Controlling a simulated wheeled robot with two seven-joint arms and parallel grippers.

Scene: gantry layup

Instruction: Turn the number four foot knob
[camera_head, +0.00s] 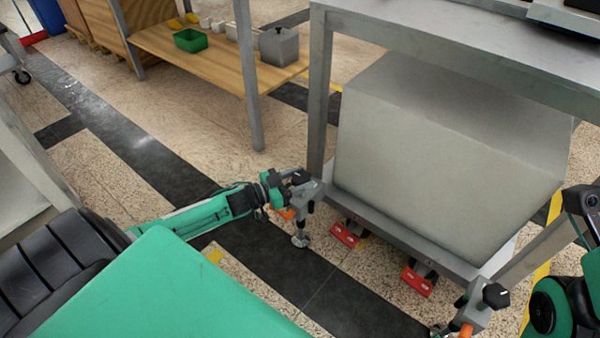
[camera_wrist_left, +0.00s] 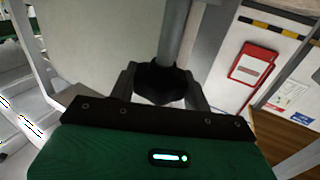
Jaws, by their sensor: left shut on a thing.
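A black foot knob (camera_head: 301,177) sits on top of a grey bracket at the near left corner of the metal frame, above a round foot (camera_head: 300,240) on the floor. My left gripper (camera_head: 291,180) reaches it from the left and is shut on it. In the left wrist view the dark knob (camera_wrist_left: 160,84) sits between the two fingers, below a grey post. A second black knob (camera_head: 495,296) tops a bracket at the lower right. No number is readable on either knob.
A large grey box (camera_head: 440,160) fills the frame under the metal table top (camera_head: 450,50). Two red parts (camera_head: 346,235) (camera_head: 418,282) sit under the frame's near edge. A wooden shelf (camera_head: 200,60) with a green bin (camera_head: 190,41) stands behind.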

